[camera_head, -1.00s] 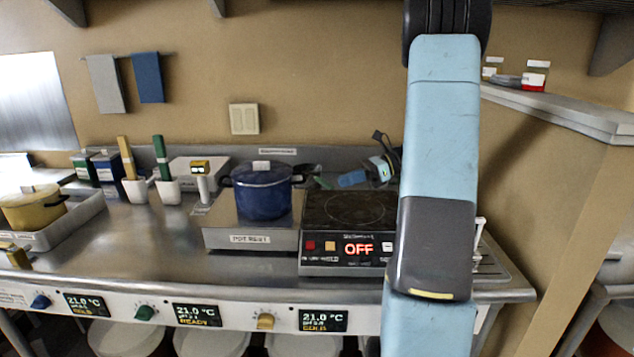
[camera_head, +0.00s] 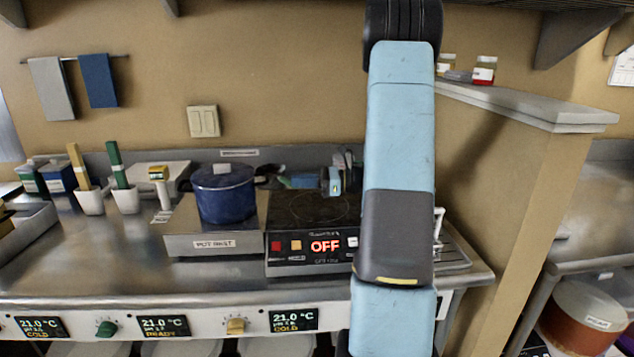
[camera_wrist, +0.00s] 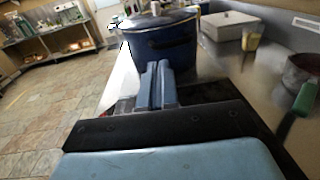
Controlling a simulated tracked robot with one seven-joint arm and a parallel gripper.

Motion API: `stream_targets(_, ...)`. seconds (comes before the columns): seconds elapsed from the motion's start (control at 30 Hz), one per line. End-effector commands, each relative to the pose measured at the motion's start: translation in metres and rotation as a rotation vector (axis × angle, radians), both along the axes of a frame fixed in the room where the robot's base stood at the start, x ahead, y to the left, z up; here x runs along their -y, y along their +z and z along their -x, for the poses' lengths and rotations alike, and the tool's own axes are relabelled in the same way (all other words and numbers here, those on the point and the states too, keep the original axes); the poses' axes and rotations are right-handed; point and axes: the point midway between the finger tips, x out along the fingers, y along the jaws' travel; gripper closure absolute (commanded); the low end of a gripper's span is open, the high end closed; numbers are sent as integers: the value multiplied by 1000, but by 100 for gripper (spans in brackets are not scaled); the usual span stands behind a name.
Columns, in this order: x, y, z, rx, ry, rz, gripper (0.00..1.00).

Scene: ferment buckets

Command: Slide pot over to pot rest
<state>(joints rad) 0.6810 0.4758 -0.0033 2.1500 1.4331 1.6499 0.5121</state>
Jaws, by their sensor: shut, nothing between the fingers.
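The blue pot (camera_head: 225,198), with a lid and dark handles, stands upright on the steel block labelled POT REST (camera_head: 184,243). It also fills the upper middle of the wrist view (camera_wrist: 165,48). The black burner (camera_head: 310,207) beside it on the right is bare, and its display reads OFF. My gripper (camera_head: 290,181) is behind the burner, to the right of the pot, partly hidden by my arm. In the wrist view its fingers (camera_wrist: 158,78) are shut together and empty, pointing at the pot's side. I cannot tell whether they touch it.
Left of the pot rest stand a small white device (camera_head: 160,190), a green-handled tool in a white cup (camera_head: 125,200) and a yellow-handled one in another (camera_head: 89,201). The bench front (camera_head: 120,275) is clear. A wall with a ledge (camera_head: 530,108) bounds the right.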

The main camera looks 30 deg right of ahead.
Motion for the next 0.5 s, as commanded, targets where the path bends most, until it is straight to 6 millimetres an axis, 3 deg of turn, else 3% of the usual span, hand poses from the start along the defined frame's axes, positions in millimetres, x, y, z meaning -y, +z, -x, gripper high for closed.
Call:
stream_targets(0.2,-31,0,-17,0,3,0,100)
stream_targets(0.5,-50,0,-29,0,1,0,100)
